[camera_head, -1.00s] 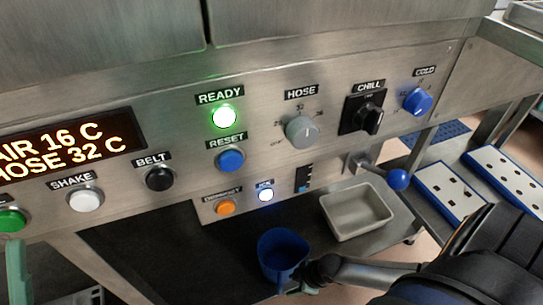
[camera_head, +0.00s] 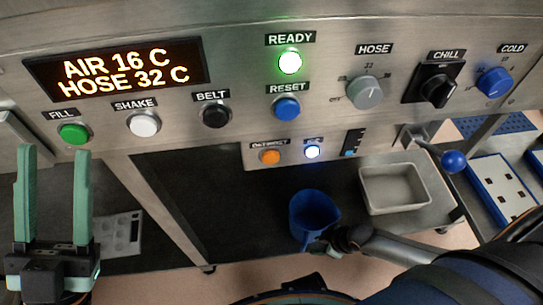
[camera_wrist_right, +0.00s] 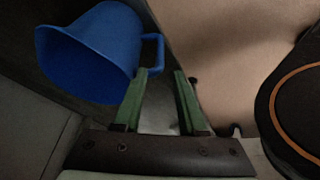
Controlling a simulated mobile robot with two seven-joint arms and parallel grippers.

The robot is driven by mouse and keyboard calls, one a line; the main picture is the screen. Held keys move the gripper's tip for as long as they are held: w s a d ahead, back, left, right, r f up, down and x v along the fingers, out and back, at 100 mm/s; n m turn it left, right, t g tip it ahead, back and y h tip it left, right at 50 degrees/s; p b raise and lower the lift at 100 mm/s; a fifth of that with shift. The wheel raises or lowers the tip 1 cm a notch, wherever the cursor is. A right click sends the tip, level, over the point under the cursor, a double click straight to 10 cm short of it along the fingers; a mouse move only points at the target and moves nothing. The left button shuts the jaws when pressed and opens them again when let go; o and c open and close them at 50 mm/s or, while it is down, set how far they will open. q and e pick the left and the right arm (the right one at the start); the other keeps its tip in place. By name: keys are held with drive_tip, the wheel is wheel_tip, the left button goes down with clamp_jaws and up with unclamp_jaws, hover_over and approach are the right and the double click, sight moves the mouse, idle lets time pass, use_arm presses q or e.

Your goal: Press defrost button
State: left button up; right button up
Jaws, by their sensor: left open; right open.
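The orange defrost button (camera_head: 270,157) sits on the lower steel panel under a small black label, left of a lit white-blue button (camera_head: 312,152). My left gripper (camera_head: 54,170) is open and empty at the lower left, below the green fill button (camera_head: 74,132) and well left of the defrost button. My right gripper (camera_head: 318,246) is low in the middle, beside the handle of a blue jug (camera_head: 312,215). In the right wrist view the right gripper (camera_wrist_right: 163,75) is open, and the jug (camera_wrist_right: 90,50) with its handle is left of the fingers.
The panel also holds a display (camera_head: 120,68), shake (camera_head: 145,123), belt (camera_head: 216,115) and reset (camera_head: 287,107) buttons, and hose (camera_head: 368,93) and chill (camera_head: 437,90) knobs. A blue-knobbed lever (camera_head: 453,161) juts out at right. A grey tray (camera_head: 395,188) stands beside the jug.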

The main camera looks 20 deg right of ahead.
clamp_jaws()
idle(1.4)
